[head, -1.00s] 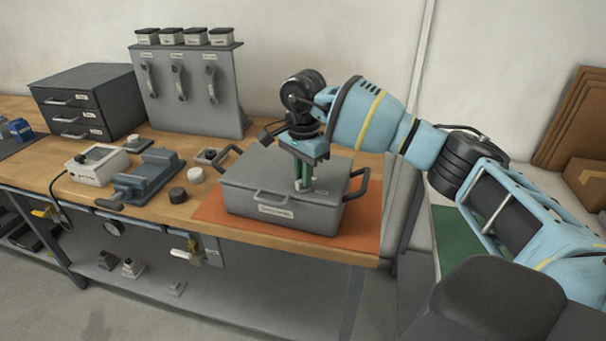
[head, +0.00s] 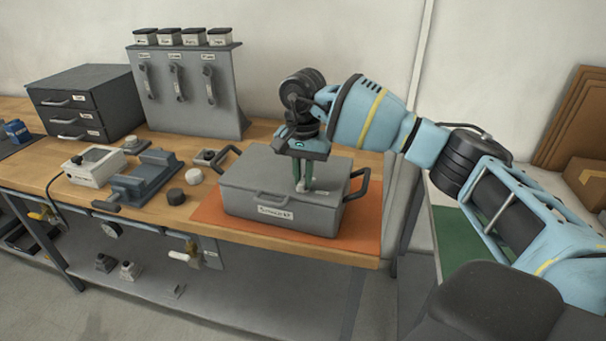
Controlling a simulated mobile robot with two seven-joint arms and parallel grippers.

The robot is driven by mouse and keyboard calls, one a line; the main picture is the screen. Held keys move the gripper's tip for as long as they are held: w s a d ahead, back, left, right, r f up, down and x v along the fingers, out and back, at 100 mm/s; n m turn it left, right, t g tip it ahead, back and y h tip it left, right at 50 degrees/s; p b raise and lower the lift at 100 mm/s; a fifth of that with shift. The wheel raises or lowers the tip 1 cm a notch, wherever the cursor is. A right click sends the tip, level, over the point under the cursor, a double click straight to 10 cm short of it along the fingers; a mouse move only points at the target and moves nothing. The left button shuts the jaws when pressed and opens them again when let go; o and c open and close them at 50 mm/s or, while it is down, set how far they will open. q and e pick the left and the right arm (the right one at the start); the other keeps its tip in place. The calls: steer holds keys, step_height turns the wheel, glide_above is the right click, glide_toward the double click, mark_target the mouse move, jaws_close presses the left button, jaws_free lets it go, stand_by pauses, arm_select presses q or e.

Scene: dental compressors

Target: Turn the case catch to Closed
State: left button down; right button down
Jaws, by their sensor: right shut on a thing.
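The grey case (head: 245,200) stands on an orange mat (head: 362,235) near the right end of the wooden bench, lid down, with a dark handle at each end. My right gripper (head: 303,184) points straight down onto the lid. Its green fingers are shut on the case catch (head: 301,187), a small light piece at the lid's front part. The fingers hide most of the catch, so I cannot tell its setting. My left gripper is not in view.
A small vise (head: 148,176), a white box (head: 95,166) and round knobs stand left of the case. A grey rack (head: 190,90) and a drawer unit (head: 82,100) stand behind. The mat's right part is clear.

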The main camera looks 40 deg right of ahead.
mark_target(303, 179)
stand_by(0.3)
steer(key=c, duration=1.4)
jaws_free()
steer(key=shift+c, duration=0.2)
steer(key=shift+r, duration=3.95)
